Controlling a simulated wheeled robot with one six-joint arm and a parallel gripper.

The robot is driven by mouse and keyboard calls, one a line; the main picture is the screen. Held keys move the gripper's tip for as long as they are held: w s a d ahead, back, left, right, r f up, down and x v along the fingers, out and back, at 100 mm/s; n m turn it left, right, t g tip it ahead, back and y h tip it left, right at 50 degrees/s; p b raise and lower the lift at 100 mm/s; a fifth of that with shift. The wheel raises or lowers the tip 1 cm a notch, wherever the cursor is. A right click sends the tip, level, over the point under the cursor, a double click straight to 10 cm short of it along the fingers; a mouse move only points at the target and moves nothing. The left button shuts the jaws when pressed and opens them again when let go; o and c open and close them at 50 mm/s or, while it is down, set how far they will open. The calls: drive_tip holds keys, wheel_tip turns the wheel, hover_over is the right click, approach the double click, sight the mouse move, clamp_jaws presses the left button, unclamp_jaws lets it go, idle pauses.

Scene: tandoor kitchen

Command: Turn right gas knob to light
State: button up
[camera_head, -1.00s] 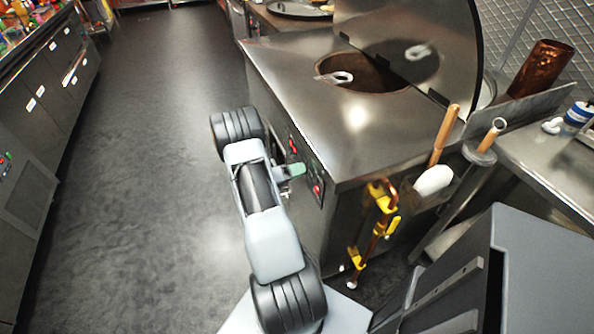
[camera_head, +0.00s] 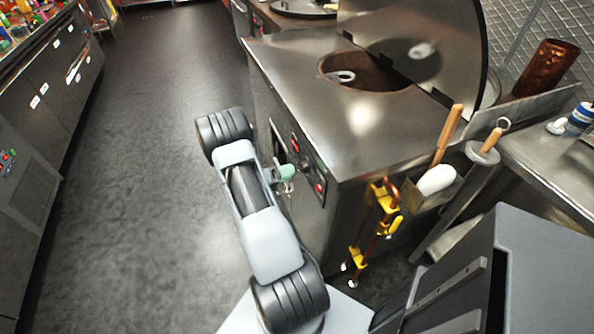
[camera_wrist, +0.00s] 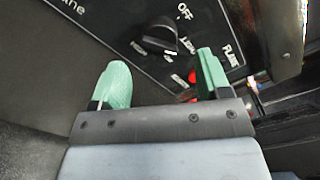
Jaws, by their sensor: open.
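The black gas knob (camera_wrist: 160,35) sits on a dark control panel (camera_wrist: 100,22) in the wrist view. White lettering surrounds it, with "OFF" at its upper right and "FLAME" farther right. In the head view my gripper (camera_head: 286,173) is just left of the tandoor's front panel (camera_head: 314,178), and the knob is hard to make out.
The steel tandoor (camera_head: 345,135) has a round opening and a raised lid (camera_head: 430,50). A yellow-and-copper pipe assembly (camera_head: 373,225) stands at its right corner. Wooden-handled tools (camera_head: 447,135) are at the right. The floor (camera_head: 140,180) to the left is clear.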

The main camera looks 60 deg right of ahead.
drive_tip(key=v, duration=0.9)
idle(0.4)
